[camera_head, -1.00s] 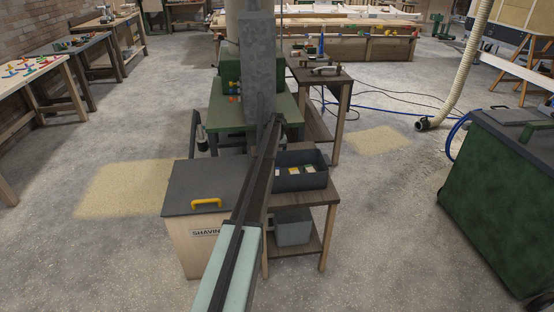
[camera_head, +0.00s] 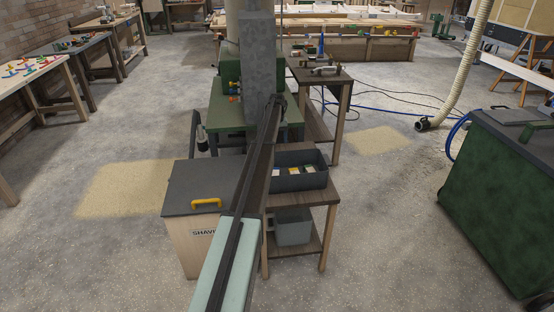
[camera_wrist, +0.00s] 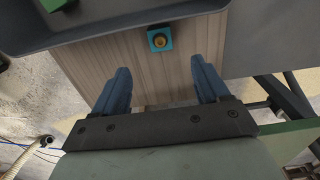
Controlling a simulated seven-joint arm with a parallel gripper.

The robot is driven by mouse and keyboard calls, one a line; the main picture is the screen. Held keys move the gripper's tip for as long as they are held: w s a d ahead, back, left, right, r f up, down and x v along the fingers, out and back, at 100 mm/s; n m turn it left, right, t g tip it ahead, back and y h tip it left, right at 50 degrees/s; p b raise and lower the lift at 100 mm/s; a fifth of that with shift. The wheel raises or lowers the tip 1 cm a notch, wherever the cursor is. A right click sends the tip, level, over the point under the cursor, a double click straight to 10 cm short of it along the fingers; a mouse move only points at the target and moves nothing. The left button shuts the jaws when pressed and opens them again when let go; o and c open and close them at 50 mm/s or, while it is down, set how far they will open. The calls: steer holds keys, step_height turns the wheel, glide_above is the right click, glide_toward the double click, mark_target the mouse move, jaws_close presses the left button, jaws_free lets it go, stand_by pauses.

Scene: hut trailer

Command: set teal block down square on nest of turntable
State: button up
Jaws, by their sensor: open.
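In the wrist view a small square teal block (camera_wrist: 151,46) with a round orange-yellow centre lies on a wood-grained top, beside the wall of a dark grey tray. My gripper (camera_wrist: 160,64) is open, with its two blue fingers spread apart. Nothing is between the fingers, and the block shows beyond the fingertips, roughly midway between them. In the head view my own arm hides the gripper and the block. I cannot make out a turntable or its nest in either view.
The dark grey tray (camera_head: 302,183) holds several small items and stands on a wooden stand (camera_head: 318,194). A grey-lidded shavings bin (camera_head: 190,180) with a yellow handle is to its left. A green table (camera_head: 225,116) stands behind. Open floor lies to the right.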

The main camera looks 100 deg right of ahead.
step_height(320, 180, down, 12)
steer(key=shift+d+f, duration=0.1)
steer(key=shift+f, duration=0.05)
stand_by(1.2)
steer(key=shift+c, duration=0.4)
steer(key=c, duration=1.1)
steer(key=shift+c, duration=0.2)
